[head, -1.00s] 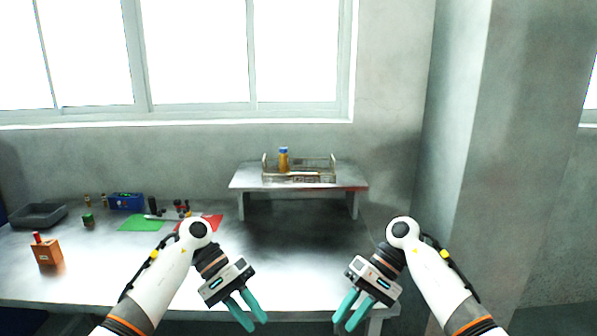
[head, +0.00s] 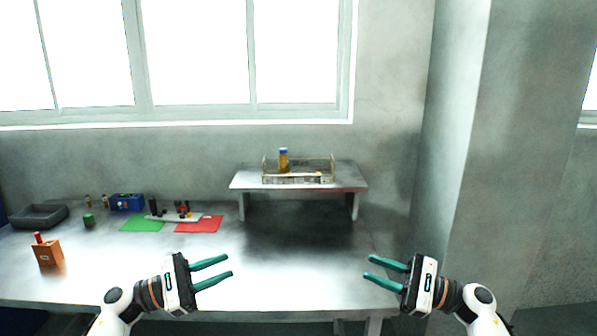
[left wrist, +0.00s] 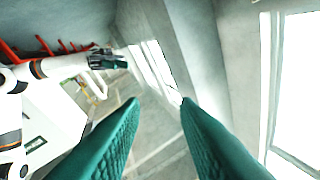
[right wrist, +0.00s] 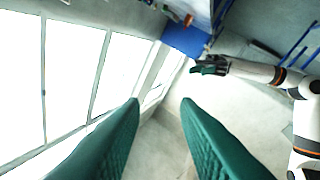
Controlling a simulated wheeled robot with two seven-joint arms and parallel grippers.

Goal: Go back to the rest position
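My left gripper (head: 222,272) is over the front of the table in the head view, its teal fingers pointing right. The fingers are apart with nothing between them, as the left wrist view (left wrist: 160,105) also shows. My right gripper (head: 372,268) is near the table's right front corner, its fingers pointing left. It is open and empty too, as the right wrist view (right wrist: 160,105) shows. The two grippers face each other with a wide gap between them.
The metal table (head: 285,275) is clear in the middle. A raised shelf (head: 245,182) at the back holds a wire basket (head: 328,178) and a yellow bottle (head: 283,161).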

